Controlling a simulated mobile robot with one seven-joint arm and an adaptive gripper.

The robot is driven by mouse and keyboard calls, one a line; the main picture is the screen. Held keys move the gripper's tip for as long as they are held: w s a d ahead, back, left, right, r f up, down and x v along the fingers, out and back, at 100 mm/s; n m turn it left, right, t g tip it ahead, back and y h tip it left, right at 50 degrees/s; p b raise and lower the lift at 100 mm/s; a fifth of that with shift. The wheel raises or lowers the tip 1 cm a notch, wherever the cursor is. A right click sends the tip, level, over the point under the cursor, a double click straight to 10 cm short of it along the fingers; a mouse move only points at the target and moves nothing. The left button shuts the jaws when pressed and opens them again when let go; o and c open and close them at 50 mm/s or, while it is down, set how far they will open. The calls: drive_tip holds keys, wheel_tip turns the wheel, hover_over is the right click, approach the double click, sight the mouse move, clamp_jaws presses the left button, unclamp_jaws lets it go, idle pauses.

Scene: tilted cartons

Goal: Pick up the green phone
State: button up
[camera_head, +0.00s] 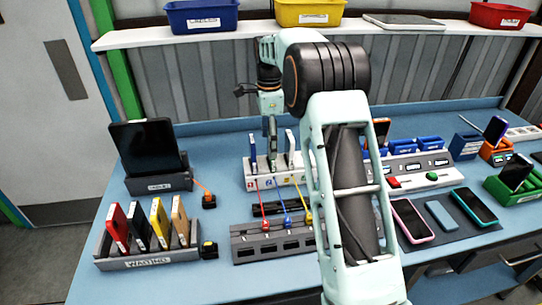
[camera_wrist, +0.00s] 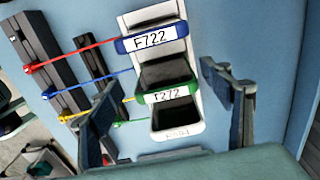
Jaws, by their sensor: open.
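In the wrist view, a green-edged phone (camera_wrist: 168,96) with a white label stands in a slot of a pale charging rack (camera_wrist: 177,137). A blue-edged phone (camera_wrist: 152,39) with a label stands in another slot of it. My gripper (camera_wrist: 163,105) is open, with one finger on either side of the green-edged phone; I cannot tell if they touch it. In the head view, my gripper (camera_head: 271,150) points down over the rack (camera_head: 252,183) and hides much of what stands there.
Red, blue and yellow cables run from the rack to a grey holder (camera_head: 272,248). A waiting rack (camera_head: 150,262) with several upright phones stands at the left. A mat at the right bears a pink phone (camera_head: 411,220), a pale blue one (camera_head: 441,215) and a teal-edged one (camera_head: 474,206).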

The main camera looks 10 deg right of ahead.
drive_tip(key=shift+w+d+f+p, duration=0.15)
drive_tip(key=shift+f+p, duration=0.05)
drive_tip(key=shift+f, duration=1.1)
drive_tip(key=shift+w+d+f+p, duration=0.1)
drive_tip(key=shift+d+f+p, duration=0.1)
drive_tip(key=shift+f, duration=1.05)
drive_tip(key=c, duration=1.3)
drive_tip(key=shift+r, duration=0.1)
drive_tip(key=shift+c, duration=0.2)
wheel_tip(320, 180, up, 10)
drive_tip(key=shift+f, duration=0.1)
